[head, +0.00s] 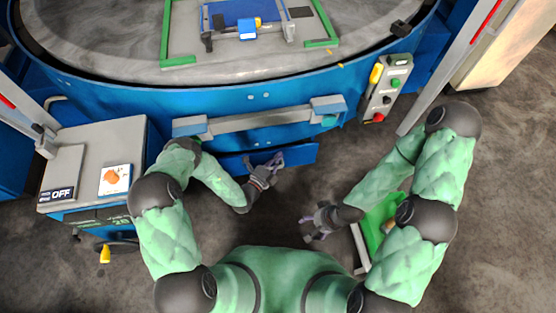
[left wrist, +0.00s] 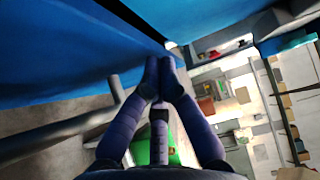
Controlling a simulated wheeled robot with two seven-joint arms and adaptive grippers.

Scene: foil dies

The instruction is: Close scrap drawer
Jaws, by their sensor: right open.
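The blue front of the scrap drawer (head: 301,154) shows low on the round blue machine, below the grey bar. How far it stands out is hard to tell from above. My left gripper (head: 274,160) is right at the drawer front, its fingers pointing towards it. In the left wrist view its fingertips (left wrist: 158,68) are brought together by the edge of a large blue panel (left wrist: 75,45), with nothing seen between them. Whether they touch the panel is unclear. My right gripper (head: 312,222) is open and empty, low over the floor, away from the drawer.
The machine's grey bar (head: 262,119) runs above the drawer. A grey cabinet (head: 95,165) marked OFF stands at left. A button panel (head: 385,88) is at right. A green bin (head: 378,222) is on the floor by my right arm. The floor between my arms is clear.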

